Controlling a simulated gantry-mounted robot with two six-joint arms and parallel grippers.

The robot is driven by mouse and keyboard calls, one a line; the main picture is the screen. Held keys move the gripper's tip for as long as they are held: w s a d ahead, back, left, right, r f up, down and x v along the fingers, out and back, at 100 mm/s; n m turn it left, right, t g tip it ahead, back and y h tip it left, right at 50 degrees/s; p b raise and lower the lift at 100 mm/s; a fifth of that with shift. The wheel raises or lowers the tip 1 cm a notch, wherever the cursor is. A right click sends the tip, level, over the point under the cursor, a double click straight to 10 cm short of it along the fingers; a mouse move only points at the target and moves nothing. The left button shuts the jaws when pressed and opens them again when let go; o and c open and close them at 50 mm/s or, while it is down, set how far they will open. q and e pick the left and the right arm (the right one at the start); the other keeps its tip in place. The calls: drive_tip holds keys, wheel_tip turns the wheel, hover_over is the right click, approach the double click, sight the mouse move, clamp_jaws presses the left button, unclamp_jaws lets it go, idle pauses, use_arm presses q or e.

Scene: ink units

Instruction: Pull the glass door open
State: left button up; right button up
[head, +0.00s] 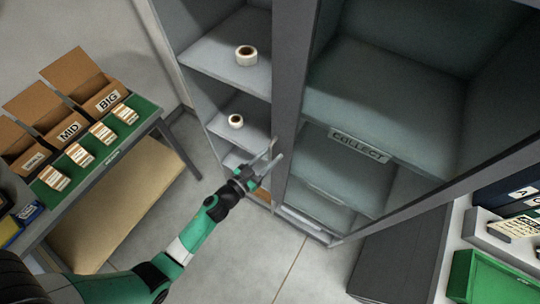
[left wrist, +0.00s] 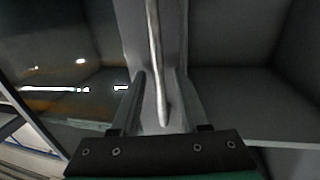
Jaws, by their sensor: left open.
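The tall grey cabinet (head: 289,90) fills the upper right of the head view. Its glass door (head: 400,90) appears as a tinted pane on the right, and shelves show through it. In the left wrist view, a pale upright bar handle (left wrist: 155,60) stands in front of a grey frame strip. My left gripper (head: 271,158) is at the cabinet's middle post, low on it. Its open fingers (left wrist: 160,105) show on both sides of the handle's lower end; I cannot tell whether they touch it. My right gripper is out of view.
A green-topped bench (head: 92,158) with cardboard boxes (head: 75,75) stands at the left. Rolls of tape (head: 246,55) sit on the left shelves. A "COLLECT" label (head: 360,145) is on a shelf edge. A green bin (head: 490,278) is at lower right. Floor (head: 255,255) before the cabinet is clear.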

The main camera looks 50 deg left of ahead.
use_arm(q)
clamp_jaws()
idle(1.3)
